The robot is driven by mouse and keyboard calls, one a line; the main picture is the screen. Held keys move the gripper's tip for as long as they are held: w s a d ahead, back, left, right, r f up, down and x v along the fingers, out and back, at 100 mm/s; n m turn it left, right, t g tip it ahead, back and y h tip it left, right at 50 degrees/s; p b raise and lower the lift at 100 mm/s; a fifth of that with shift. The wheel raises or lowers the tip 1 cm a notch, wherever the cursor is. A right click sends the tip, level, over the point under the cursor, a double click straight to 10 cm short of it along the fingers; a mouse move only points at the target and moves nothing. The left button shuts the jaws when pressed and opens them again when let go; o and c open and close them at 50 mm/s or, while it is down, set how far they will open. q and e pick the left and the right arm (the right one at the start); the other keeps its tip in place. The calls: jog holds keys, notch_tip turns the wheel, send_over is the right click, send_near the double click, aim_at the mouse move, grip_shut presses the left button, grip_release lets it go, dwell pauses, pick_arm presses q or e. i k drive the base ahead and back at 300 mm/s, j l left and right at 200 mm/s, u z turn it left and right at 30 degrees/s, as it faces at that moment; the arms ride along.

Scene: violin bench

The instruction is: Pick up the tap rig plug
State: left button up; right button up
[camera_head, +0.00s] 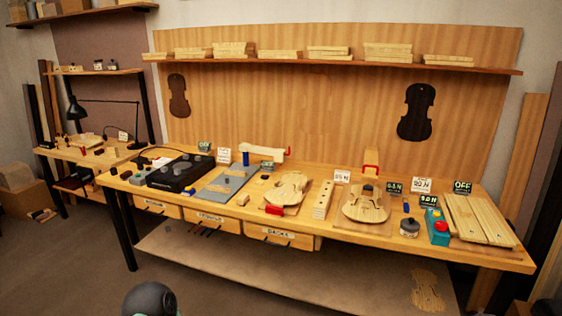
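I cannot pick out the tap rig plug for certain; small parts on the workbench (330,238) are too small to name. A violin plate (352,212) with a small dark piece on it lies right of the middle, with a red-and-wood fixture (371,163) behind it. A small blue piece (406,207) stands right of that plate, near a grey round-topped pot (409,227). Neither gripper shows in view. A dark rounded part of mine shows at the bottom edge, well in front of the bench.
A black box with knobs (181,172) stands at the bench's left. A teal box with a red button (438,227) and a slatted wooden board (482,219) are at the right. Drawers (283,238) and a low shelf (300,268) are below. The floor in front is clear.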

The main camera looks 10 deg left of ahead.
aim_at(139, 165)
jog(key=i+u, duration=0.25)
jog(key=i, duration=0.25)
jog(key=i+l+u, duration=0.1)
jog(key=i+u, duration=0.2)
jog(key=i, duration=0.2)
jog(key=i+l+u, duration=0.25)
jog(key=i, duration=0.2)
jog(key=i+j+u, duration=0.1)
jog(key=i+u, duration=0.3)
jog(key=i+l+u, duration=0.1)
jog(key=i+u, duration=0.3)
jog(key=i+j+z, duration=0.15)
jog(key=i+j, duration=0.3)
jog(key=i+j+z, duration=0.15)
jog(key=i+j, duration=0.3)
jog(key=j, duration=0.25)
